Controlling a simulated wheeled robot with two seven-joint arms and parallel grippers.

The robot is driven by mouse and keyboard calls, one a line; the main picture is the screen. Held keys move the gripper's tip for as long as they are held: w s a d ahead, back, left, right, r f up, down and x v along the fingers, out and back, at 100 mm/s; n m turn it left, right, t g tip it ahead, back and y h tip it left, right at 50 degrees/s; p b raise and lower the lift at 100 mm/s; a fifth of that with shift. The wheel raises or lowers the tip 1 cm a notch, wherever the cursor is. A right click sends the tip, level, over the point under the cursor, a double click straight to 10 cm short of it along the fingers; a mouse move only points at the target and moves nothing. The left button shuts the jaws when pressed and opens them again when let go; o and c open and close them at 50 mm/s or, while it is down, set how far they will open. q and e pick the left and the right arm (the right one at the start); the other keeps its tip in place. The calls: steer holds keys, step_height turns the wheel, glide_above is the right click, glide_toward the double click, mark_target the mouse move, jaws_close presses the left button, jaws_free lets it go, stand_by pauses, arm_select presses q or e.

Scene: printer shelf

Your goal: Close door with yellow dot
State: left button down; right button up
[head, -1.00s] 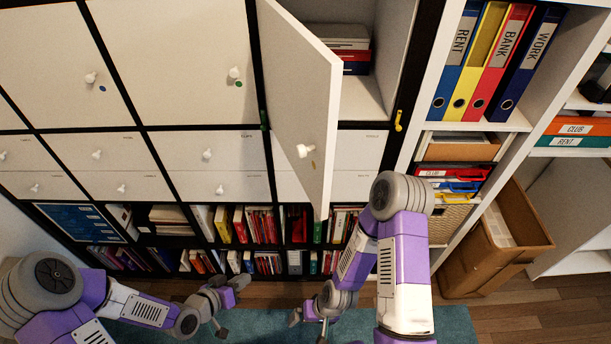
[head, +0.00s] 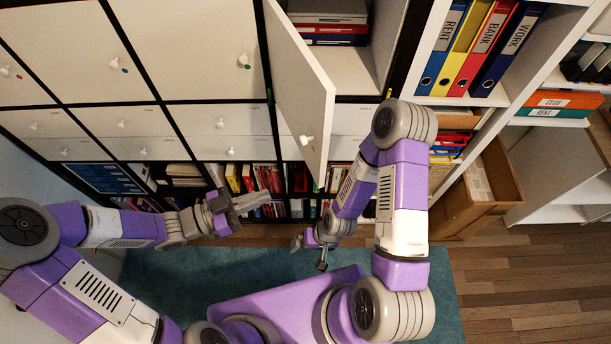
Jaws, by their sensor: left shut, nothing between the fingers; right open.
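The open door (head: 300,85) is a white panel with a round white knob (head: 306,140), swung out from its cabinet compartment. A small yellowish dot seems to sit beside the knob, partly hidden and hard to make out. Books and boxes (head: 330,28) show inside the open compartment. My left gripper (head: 258,198) is shut and empty, below and left of the door's lower edge, in front of the bookshelf. My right gripper (head: 309,252) is open and empty, below the door and low over the rug. Neither gripper appears to touch the door.
Closed doors with a green dot (head: 245,66), a blue dot (head: 124,71) and a red dot (head: 19,77) are to the left. Binders (head: 480,48) and a brown bin (head: 463,203) stand at the right. A teal rug (head: 170,280) covers the floor.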

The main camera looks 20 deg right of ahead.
mark_target(318, 176)
arm_select(q)
steer(key=d, duration=0.4)
steer(key=w+d, duration=0.1)
steer(key=d, duration=0.3)
steer(key=d+p, duration=0.1)
steer(key=d, duration=0.2)
steer(key=shift+w+d, duration=0.2)
steer(key=shift+d, duration=0.2)
arm_select(e)
steer(key=shift+r, duration=0.5)
steer(key=shift+f, duration=0.1)
